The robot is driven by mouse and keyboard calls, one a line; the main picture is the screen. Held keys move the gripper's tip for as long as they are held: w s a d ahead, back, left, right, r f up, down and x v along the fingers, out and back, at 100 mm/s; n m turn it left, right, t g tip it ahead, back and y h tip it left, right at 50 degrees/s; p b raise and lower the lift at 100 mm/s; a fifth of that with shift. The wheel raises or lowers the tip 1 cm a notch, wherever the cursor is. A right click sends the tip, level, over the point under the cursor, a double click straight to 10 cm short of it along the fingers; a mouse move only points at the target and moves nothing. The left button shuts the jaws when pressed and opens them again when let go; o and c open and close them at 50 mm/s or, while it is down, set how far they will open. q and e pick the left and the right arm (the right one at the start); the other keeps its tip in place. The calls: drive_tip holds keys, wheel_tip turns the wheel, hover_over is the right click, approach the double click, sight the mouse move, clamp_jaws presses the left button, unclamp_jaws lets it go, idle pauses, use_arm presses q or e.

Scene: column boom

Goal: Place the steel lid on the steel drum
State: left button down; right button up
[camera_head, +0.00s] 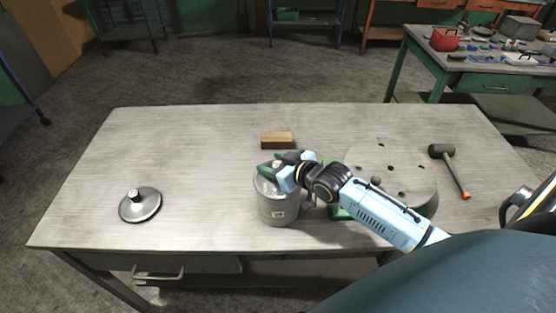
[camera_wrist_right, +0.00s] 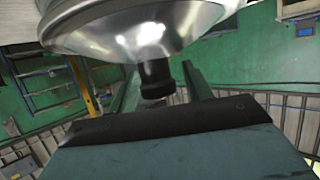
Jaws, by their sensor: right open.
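The steel drum (camera_head: 278,208) stands upright near the middle of the table, a grey cylinder with a small label on its front. My right gripper (camera_head: 272,170) is over its top and hides part of it. In the right wrist view a shiny domed steel lid (camera_wrist_right: 140,30) with a dark knob shows close up. The open green fingers (camera_wrist_right: 160,88) stand on either side of the knob. The lid appears to be at the drum's top; its seating on the rim cannot be made out. My left gripper is not in view.
Another round steel lid (camera_head: 140,204) with a knob lies at the table's left. A wooden block (camera_head: 277,140) lies behind the drum. A round grey plate with holes (camera_head: 400,165) stands at right, partly behind my arm, with a mallet (camera_head: 448,168) beside it. The table's back left is clear.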

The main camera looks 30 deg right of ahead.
drive_tip(key=shift+r, duration=0.4)
drive_tip(key=shift+s+r, duration=0.2)
drive_tip(key=shift+r, duration=0.1)
drive_tip(key=v, duration=1.1)
drive_tip(key=shift+s+d, duration=0.15)
drive_tip(key=shift+s, duration=0.15)
